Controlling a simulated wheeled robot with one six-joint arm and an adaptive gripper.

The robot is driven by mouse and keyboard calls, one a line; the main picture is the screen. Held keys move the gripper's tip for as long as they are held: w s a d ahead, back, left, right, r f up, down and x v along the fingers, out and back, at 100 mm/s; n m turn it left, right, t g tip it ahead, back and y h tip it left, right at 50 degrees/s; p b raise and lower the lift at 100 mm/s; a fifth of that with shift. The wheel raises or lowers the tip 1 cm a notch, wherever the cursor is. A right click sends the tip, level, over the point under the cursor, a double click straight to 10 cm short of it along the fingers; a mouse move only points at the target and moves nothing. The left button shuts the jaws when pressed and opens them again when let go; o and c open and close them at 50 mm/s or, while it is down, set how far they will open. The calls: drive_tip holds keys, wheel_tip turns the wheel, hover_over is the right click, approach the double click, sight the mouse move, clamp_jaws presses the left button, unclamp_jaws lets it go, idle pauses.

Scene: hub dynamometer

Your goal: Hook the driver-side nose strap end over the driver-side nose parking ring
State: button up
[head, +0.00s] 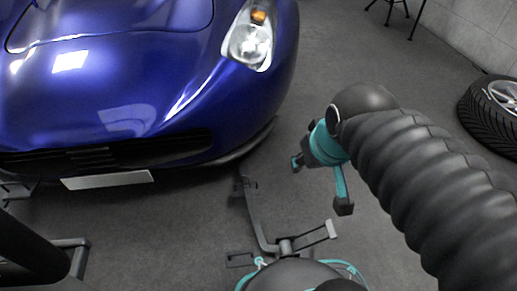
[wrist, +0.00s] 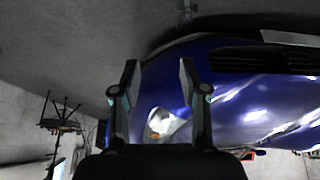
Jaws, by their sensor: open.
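My gripper (head: 320,186) hangs over the floor to the right of the blue car's nose. It is open and empty, and the wrist view shows its two fingers (wrist: 158,88) apart with nothing between them. I cannot clearly make out the nose strap end or the parking ring in either view. A grey bent bar with small brackets (head: 258,222) lies low in front of the car, left of my gripper; I cannot tell if it belongs to the strap gear. A small dark item (wrist: 186,12) at the top of the wrist view is too blurred to name.
The blue car (head: 130,95) fills the upper left; its headlight (head: 250,35) and front lip are close to my gripper. A loose tire (head: 492,108) lies at the right. Stand legs (head: 398,12) are at the back.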

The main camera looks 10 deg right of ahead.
drive_tip(key=w+a+f+n+g+p, duration=0.15)
drive_tip(key=w+n, duration=0.25)
drive_tip(key=w, duration=0.5)
drive_tip(key=n+g+p, duration=0.3)
drive_tip(key=n+g, duration=0.1)
drive_tip(key=n, duration=0.9)
hover_over(245, 174)
wheel_tip(245, 174, down, 26)
drive_tip(key=shift+d+f, duration=0.15)
drive_tip(key=shift+f, duration=0.7)
drive_tip(key=shift+f+b, duration=2.35)
drive_tip(key=shift+f, duration=2.05)
clamp_jaws()
